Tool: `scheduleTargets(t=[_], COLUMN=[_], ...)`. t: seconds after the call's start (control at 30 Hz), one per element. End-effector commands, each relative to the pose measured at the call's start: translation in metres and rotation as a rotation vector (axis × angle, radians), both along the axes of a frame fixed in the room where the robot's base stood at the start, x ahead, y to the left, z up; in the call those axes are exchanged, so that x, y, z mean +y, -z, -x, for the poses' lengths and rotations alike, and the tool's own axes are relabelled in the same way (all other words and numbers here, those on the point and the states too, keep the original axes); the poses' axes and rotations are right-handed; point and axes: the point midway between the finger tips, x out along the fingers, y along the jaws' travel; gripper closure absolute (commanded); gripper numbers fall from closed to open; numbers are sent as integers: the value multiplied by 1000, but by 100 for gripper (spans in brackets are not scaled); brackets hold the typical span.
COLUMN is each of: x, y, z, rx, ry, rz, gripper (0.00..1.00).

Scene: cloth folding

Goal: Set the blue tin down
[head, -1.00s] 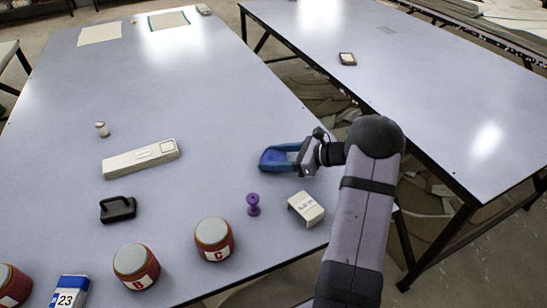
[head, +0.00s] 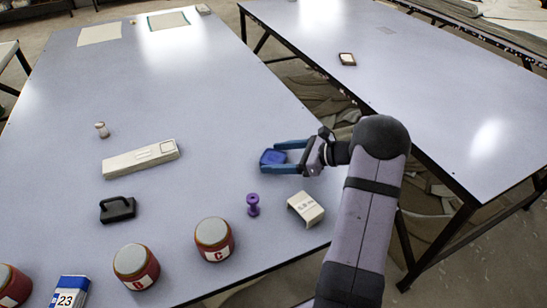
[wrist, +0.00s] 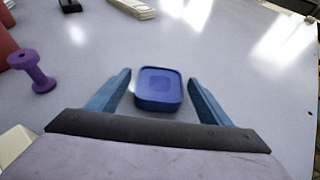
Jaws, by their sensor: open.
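The blue tin (head: 272,157) is a small squarish box with rounded corners. It rests upright on the grey-blue table (head: 215,115), near the table's right edge. My gripper (head: 274,157) is open, its two blue fingers low over the table on either side of the tin. In the wrist view the tin (wrist: 158,88) sits between and slightly beyond the fingertips, with a clear gap to each finger.
A purple spool (head: 253,204) and a cream block (head: 305,208) stand nearer the front. Red lettered jars (head: 214,239) line the front edge. A long pale box (head: 140,158) and a black handled object (head: 117,209) lie to the left. The table beyond the tin is clear.

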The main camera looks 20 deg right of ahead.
Motion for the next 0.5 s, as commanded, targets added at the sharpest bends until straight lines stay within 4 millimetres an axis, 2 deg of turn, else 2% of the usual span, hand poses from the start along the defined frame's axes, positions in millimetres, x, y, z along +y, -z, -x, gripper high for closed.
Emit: scheduleTargets(t=[0.5], x=[-57], y=[-33], z=[56], rx=[-1], ry=[4], rz=[1], gripper=[27])
